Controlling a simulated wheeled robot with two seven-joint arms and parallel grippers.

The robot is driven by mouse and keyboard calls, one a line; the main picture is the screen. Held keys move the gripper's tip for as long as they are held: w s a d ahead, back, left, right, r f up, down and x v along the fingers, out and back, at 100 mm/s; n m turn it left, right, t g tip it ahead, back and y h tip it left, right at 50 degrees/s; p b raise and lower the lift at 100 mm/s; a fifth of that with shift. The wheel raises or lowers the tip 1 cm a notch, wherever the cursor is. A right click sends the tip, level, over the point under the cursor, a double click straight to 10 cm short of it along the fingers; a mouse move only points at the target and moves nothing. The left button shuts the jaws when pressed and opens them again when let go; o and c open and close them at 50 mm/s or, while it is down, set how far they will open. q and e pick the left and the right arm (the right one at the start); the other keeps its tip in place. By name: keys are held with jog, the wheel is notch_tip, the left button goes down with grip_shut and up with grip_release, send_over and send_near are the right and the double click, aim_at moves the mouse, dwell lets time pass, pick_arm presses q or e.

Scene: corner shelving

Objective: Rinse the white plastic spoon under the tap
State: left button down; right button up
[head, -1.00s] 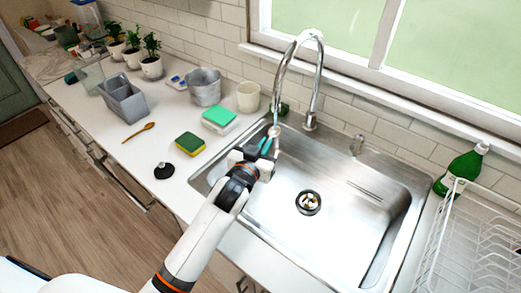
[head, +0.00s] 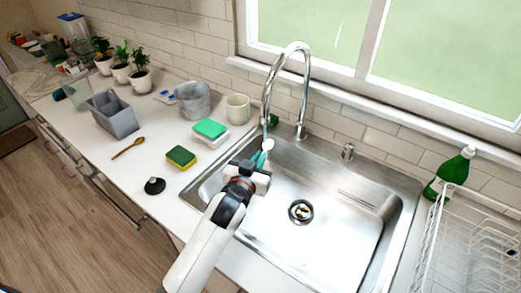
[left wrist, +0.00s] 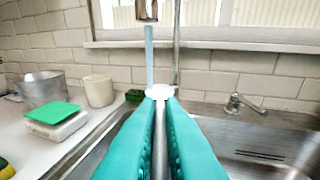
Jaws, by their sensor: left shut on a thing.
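The white plastic spoon (head: 268,144) is in my left gripper (head: 261,158), over the back left part of the steel sink. The chrome tap (head: 291,50) arches over the spoon. In the left wrist view its spout (left wrist: 147,10) is above the spoon. A pale blue water stream (left wrist: 149,55) runs down from it to the spoon's left edge or just behind; I cannot tell which. My right gripper is out of view.
The sink (head: 335,235) is empty around its drain. Left of it on the counter are a yellow-green sponge (head: 181,158), a green-topped box (head: 210,128), a cream cup (head: 238,109), a wooden spoon (head: 128,148) and a black stopper (head: 154,186). A dish rack (head: 465,250) and green bottle (head: 454,172) stand at right.

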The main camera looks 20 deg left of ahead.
pick_arm(q)
jog(key=shift+s+a+r+p, duration=0.15)
jog(key=shift+s+p, duration=0.2)
jog(key=shift+s, duration=0.35)
jog(key=shift+s+a+f+p, duration=0.15)
jog(key=shift+s+p, duration=0.15)
jog(key=shift+s, duration=0.4)
jog(key=shift+s+a+p, duration=0.2)
jog(key=shift+s+p, duration=0.05)
jog(key=shift+s, duration=0.6)
jog(key=shift+s+a+p, duration=0.2)
jog(key=shift+s, duration=0.6)
jog(key=shift+s+a+p, duration=0.2)
jog(key=shift+s+p, duration=0.05)
jog(key=shift+s, duration=0.6)
jog(key=shift+r, duration=0.1)
jog(key=s+a+r+p, duration=0.1)
jog(key=s+r+p, duration=0.3)
jog(key=s+p, duration=0.1)
jog(key=shift+w+a+f, duration=0.1)
